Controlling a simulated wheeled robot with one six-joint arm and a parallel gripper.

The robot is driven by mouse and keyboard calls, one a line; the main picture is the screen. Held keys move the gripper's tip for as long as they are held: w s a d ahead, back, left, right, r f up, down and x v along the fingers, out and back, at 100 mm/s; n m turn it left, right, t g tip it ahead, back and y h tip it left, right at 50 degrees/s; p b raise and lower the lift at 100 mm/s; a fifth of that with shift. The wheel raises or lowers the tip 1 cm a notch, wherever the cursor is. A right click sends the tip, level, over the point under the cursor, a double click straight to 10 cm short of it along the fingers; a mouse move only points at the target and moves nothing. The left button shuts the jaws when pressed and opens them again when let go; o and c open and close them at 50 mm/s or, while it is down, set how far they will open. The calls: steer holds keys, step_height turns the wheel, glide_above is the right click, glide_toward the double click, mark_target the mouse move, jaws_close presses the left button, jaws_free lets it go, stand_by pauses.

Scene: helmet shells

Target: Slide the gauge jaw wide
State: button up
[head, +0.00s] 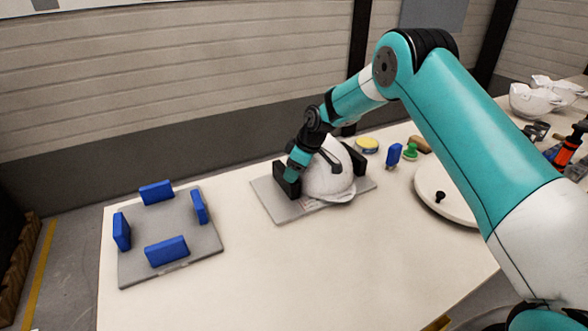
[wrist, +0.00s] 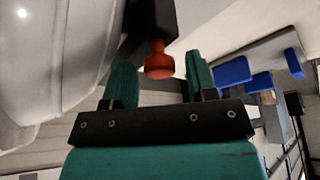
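The gauge is a grey plate (head: 268,207) on the table with two upright black jaws. The left jaw (head: 280,174) stands at the left side of a white helmet shell (head: 330,178); the right jaw (head: 356,158) stands at its right. My gripper (head: 293,170) is down at the left jaw and partly hides it. In the wrist view a red knob (wrist: 159,62) sticks out from the black jaw (wrist: 152,22). My gripper (wrist: 162,85) is open, with one finger either side of the knob and gaps showing. The shell (wrist: 55,60) fills the left there.
A grey plate with several blue blocks (head: 166,251) lies left on the table. A white round turntable (head: 462,205), a blue tool (head: 393,156), a green knob (head: 410,152) and a yellow disc (head: 367,145) are to the right. The table front is clear.

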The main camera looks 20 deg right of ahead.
jaws_close()
steer(key=shift+s+a+b, duration=0.25)
steer(key=shift+a, duration=0.8)
steer(key=shift+s+a+b, duration=0.2)
steer(key=shift+a, duration=0.8)
steer(key=shift+o, duration=0.9)
jaws_free()
steer(key=shift+a, duration=0.15)
steer(key=shift+d, duration=0.2)
steer(key=shift+r, duration=0.15)
steer(key=b+v, duration=0.2)
steer(key=v, duration=1.5)
steer(key=shift+s+d, duration=0.1)
